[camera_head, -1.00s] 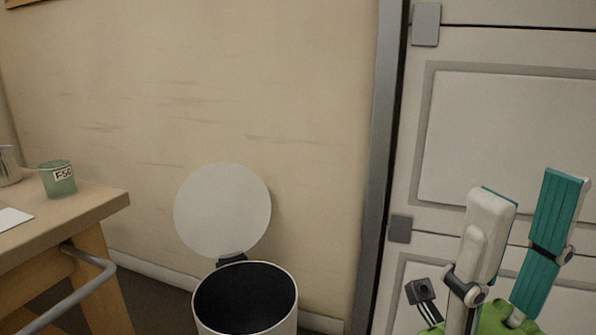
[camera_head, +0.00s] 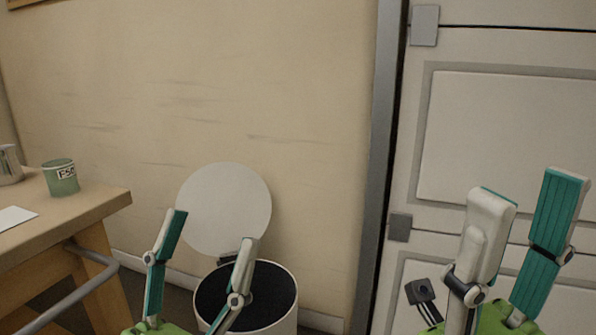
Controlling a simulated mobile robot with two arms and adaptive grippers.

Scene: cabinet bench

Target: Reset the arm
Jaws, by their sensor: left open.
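My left gripper (camera_head: 212,227) is at the lower middle, pointing up. Its two teal-and-white fingers stand well apart with nothing between them, and its green body is cut off by the bottom edge. It overlaps the open bin in the picture; I cannot tell how far apart they are. My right gripper (camera_head: 531,184) is at the lower right in front of the white door. Its fingers also point up and stand apart, with nothing between them.
A white bin (camera_head: 284,318) stands by the wall, its round lid (camera_head: 226,192) raised. At the left, a wooden table (camera_head: 95,197) holds a green labelled cup (camera_head: 61,180), a metal vessel (camera_head: 10,166) and a paper (camera_head: 14,217). A panelled door (camera_head: 500,130) fills the right.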

